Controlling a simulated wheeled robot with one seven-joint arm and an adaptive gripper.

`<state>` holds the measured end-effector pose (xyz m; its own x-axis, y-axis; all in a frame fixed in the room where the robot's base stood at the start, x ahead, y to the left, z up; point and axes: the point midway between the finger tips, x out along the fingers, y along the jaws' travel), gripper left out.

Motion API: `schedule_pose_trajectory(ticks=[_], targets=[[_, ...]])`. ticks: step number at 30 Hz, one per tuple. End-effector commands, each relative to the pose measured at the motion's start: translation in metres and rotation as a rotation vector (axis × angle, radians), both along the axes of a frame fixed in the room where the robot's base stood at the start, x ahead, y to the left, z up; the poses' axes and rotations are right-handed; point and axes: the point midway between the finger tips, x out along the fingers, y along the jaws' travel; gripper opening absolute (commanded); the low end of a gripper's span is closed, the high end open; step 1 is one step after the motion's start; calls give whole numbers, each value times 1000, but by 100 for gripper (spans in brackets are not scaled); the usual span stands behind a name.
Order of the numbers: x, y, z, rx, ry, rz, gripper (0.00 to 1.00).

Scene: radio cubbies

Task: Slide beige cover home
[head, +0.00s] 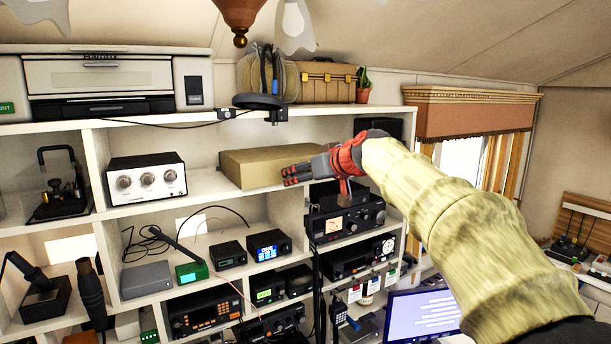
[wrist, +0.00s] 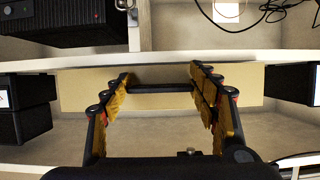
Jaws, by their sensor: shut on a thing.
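The beige cover (head: 250,167) shows in the head view as a box-like beige piece on the upper middle shelf, right of a white unit with dials. My gripper (head: 291,175) comes in from the right, its dark fingers at the cover's right end. In the wrist view the cover (wrist: 160,74) is a wide beige band along a shelf edge. My gripper's yellow-padded fingers (wrist: 160,88) stand apart across its middle, with a dark bar spanning between them. The gripper is shut on the cover; the exact contact is hard to see.
The white unit with dials (head: 146,178) stands left of the cover. A black radio with a lit meter (head: 345,220) sits close below my wrist. A headphone stand (head: 268,102) is on the shelf above. Loose cables (head: 150,243) lie on the shelf below.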

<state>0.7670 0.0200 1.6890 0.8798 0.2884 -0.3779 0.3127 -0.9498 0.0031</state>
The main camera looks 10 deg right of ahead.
Motion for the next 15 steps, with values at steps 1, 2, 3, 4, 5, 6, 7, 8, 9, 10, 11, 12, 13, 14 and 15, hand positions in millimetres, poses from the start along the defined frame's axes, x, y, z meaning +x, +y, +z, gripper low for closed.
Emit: schedule_pose_trajectory(ticks=[1,2,3,4,5,6,7,8,9,10,11,12,13,14,15], targets=[[1,0,1,0,-1,0,30],[2,1,1,0,-1,0,30],[2,1,1,1,-2,0,30],[3,1,1,1,-2,0,30],[4,1,2,1,-2,0,30],[5,2,1,1,-2,0,30],[5,2,2,1,-2,0,30],[6,2,2,1,-2,0,30],[7,2,2,1,-2,0,30],[7,3,2,1,-2,0,30],[8,3,2,1,-2,0,30],[9,3,2,1,-2,0,30],[10,3,2,1,-2,0,30],[10,3,2,1,-2,0,30],[11,4,2,1,-2,0,30]])
